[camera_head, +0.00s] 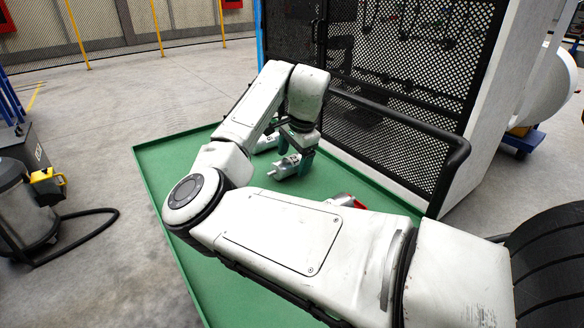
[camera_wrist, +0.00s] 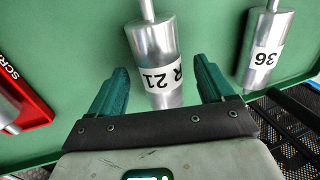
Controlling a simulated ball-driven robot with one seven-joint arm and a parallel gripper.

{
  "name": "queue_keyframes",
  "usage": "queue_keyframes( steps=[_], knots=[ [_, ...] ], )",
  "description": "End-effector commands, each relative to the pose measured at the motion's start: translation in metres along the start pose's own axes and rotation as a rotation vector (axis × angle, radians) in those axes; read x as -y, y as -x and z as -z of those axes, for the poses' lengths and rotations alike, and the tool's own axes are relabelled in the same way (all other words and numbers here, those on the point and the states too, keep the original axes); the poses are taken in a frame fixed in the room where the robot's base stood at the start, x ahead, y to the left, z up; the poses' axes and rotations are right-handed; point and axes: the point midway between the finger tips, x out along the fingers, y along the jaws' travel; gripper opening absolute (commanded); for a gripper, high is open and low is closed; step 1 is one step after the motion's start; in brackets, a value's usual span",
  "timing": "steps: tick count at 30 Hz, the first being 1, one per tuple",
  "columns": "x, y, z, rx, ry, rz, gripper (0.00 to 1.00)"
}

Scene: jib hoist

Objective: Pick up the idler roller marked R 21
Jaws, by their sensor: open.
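The idler roller marked R 21 (camera_wrist: 154,40) is a silver cylinder with a white label and a thin shaft end, in the wrist view at the top middle. Its label reads upside down. My gripper (camera_wrist: 158,82) is open, with one green finger on each side of this roller. I cannot tell whether either finger touches it. The roller's near end is hidden behind my gripper's dark bar. In the head view my gripper (camera_head: 297,160) is low over the green tray, at a silver roller (camera_head: 284,168) whose label is not readable there.
A second roller marked 36 (camera_wrist: 261,50) lies to the right in the wrist view. A red tray marked SCR (camera_wrist: 28,95), its label cut off, is at the left with a silver roller in it. The green tray (camera_head: 215,285) has a raised rim. A black rail (camera_head: 400,117) and mesh guard stand behind.

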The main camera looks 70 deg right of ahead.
Motion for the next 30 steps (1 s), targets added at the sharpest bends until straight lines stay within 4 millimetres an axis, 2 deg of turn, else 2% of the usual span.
queue_keyframes(
  steps=[3,11,30],
  knots=[
    [-0.0002,-0.0107,0.0003,0.000,0.000,0.000,0.81],
    [-0.0002,-0.0123,0.0004,-0.001,0.000,0.001,0.81],
    [-0.0003,-0.0121,0.0005,-0.001,0.000,0.000,0.21]
  ],
)
